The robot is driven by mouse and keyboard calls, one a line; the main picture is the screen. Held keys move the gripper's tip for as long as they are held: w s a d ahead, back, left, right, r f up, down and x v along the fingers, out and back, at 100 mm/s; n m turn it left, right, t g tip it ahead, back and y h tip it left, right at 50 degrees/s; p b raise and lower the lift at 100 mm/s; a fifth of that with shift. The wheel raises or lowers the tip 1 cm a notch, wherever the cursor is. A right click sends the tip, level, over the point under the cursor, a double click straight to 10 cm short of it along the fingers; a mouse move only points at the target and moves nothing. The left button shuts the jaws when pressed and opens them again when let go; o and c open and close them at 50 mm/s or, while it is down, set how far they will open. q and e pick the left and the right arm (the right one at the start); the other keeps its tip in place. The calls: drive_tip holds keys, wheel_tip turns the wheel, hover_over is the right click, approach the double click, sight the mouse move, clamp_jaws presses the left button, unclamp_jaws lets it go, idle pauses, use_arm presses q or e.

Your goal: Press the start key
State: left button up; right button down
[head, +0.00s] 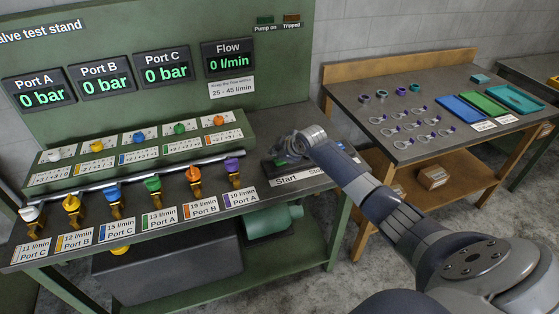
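The start key (281,162) is a small green key on a dark block at the right end of the valve test stand's bench. A white label reading "Start" (286,180) is in front of it. My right arm reaches in from the lower right. My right gripper (291,149) is over the key block, pointing down beside or above the green key. The wrist hides most of the fingers, so I cannot tell whether they touch the key. The label beside "Start" is partly covered by my arm. My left gripper is not in view.
Several coloured valves (153,187) line a pipe on the bench left of the key. The displays read 0 bar, and Flow (228,60) reads 0 l/min. The "Pump on" lamp (265,20) looks dark green. A table with trays (462,108) and small parts stands at right.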

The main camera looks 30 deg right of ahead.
sight(278, 161)
drive_tip(key=shift+f, duration=0.55)
idle(0.9)
drive_tip(key=shift+r+p, duration=0.65)
drive_tip(key=shift+r, duration=0.2)
drive_tip(key=shift+r, duration=0.15)
wheel_tip(278, 161, up, 5)
drive_tip(key=p, duration=0.4)
drive_tip(key=shift+p, duration=0.4)
